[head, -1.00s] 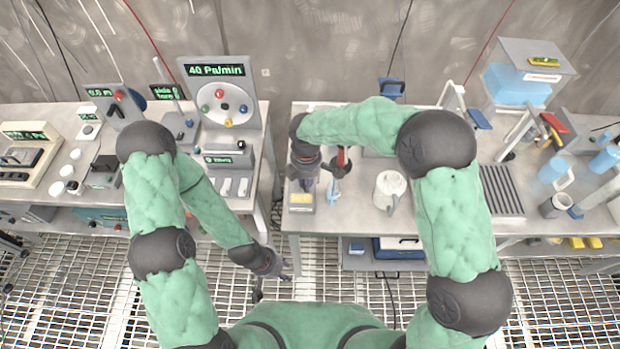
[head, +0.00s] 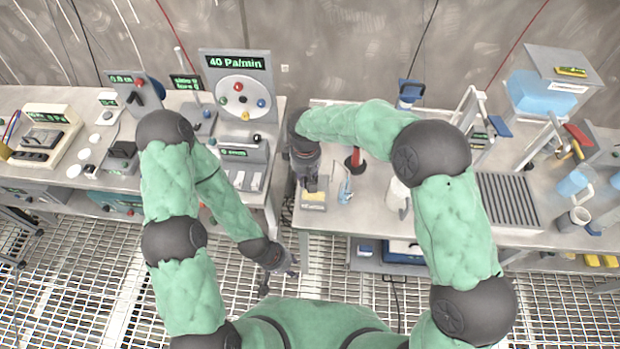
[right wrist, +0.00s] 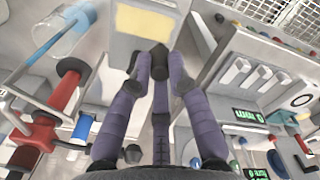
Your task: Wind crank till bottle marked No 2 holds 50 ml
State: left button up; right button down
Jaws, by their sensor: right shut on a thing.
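My right gripper (head: 311,184) is over the left end of the middle bench. In the right wrist view its fingers (right wrist: 155,68) close around a dark knob (right wrist: 152,58), which looks like the crank's grip; the rest of the crank is mostly hidden. Beside it is a grey block with a pale yellow label (head: 314,197). A small clear bottle with blue liquid (head: 345,190) stands just right of the block; it also shows in the right wrist view (right wrist: 68,30). Its marking and level are unreadable. My left gripper (head: 284,262) hangs low before the gap between benches; its fingers are unclear.
A red post (head: 355,160) stands behind the bottle, and a white mug (head: 398,193) is to its right, partly behind my right arm. A panel reading 40 Pa/min (head: 238,85) stands on the left bench. A ribbed grey tray (head: 508,201) lies farther right.

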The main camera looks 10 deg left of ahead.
jog(key=m, duration=0.2)
jog(key=w+a+m, duration=0.1)
jog(key=m, duration=0.2)
jog(key=shift+w+a+m, duration=0.3)
jog(key=shift+w+a+m+b, duration=0.1)
jog(key=shift+w+m, duration=0.25)
jog(key=shift+m, duration=0.6)
jog(key=shift+w+a+m+b, duration=0.1)
jog(key=shift+w+m, duration=0.25)
jog(key=shift+m, duration=0.55)
jog(key=shift+w+a+m+b, duration=0.1)
jog(key=shift+w+m, duration=0.25)
jog(key=shift+m, duration=0.6)
jog(key=c, duration=1.4)
grip_release()
jog(key=shift+c, duration=0.2)
jog(key=shift+r, duration=0.15)
notch_tip(320, 180, up, 12)
jog(key=shift+f, duration=0.2)
